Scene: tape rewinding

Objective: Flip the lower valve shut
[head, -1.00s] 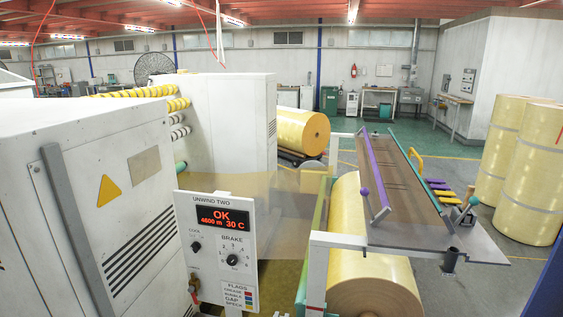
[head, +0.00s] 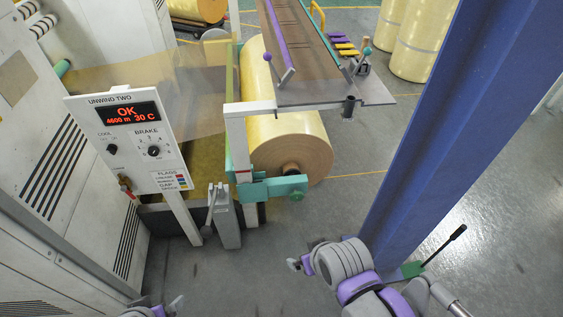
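Small brass-coloured valve fittings (head: 123,181) sit under the lower left corner of the white UNWIND TWO panel (head: 130,145). An orange-red handle (head: 130,193) shows at the lower fitting. The fittings are small, and I cannot tell how the handle is turned. My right gripper (head: 300,264) is low in the middle of the head view, over the floor, well to the right of the valves and apart from them. My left gripper (head: 172,304) only just shows at the bottom edge, below the valves. Neither gripper's fingers show clearly enough to judge.
A grey pedal-like post (head: 226,218) stands right of the panel. A teal bracket (head: 275,188) holds the yellow film roll (head: 290,135). Grey floor (head: 240,280) is clear in front.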

